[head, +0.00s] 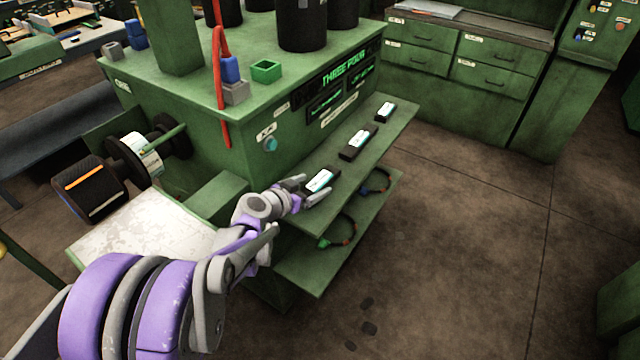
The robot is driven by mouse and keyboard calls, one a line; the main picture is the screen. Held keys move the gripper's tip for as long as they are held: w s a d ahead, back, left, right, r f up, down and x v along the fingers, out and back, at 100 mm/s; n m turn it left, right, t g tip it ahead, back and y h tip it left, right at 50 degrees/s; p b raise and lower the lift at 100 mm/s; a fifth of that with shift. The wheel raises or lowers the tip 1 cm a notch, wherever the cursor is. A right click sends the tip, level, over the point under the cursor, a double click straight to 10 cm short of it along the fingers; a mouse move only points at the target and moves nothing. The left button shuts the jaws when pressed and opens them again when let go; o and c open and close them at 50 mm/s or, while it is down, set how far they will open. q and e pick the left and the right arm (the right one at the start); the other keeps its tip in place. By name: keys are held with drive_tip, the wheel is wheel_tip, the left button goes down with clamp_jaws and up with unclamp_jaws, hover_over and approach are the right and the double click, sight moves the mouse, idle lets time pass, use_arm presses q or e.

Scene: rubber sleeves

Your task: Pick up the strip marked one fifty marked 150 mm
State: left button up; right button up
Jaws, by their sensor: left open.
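Three dark strips with white-and-teal labels lie in a row on the green shelf (393,131) of the machine. The near strip (321,181) is at the shelf's left end, the middle strip (359,141) is farther along, and the far strip (385,111) is near the back end. The label print is too small to read, so I cannot tell which one is marked 150 mm. My left gripper (308,190) is open, with its fingers at either side of the near strip. I cannot tell whether they touch it. My right gripper is not in view.
A lower green shelf (340,262) holds looped cables (345,238) below. A green machine with a display (343,70) rises behind the strips. A spool (140,152) and pale tray (150,228) are at left. The floor to the right is clear.

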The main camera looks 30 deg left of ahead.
use_arm(q)
drive_tip(key=x, duration=0.3)
drive_tip(key=shift+s, duration=0.1)
clamp_jaws()
idle(0.4)
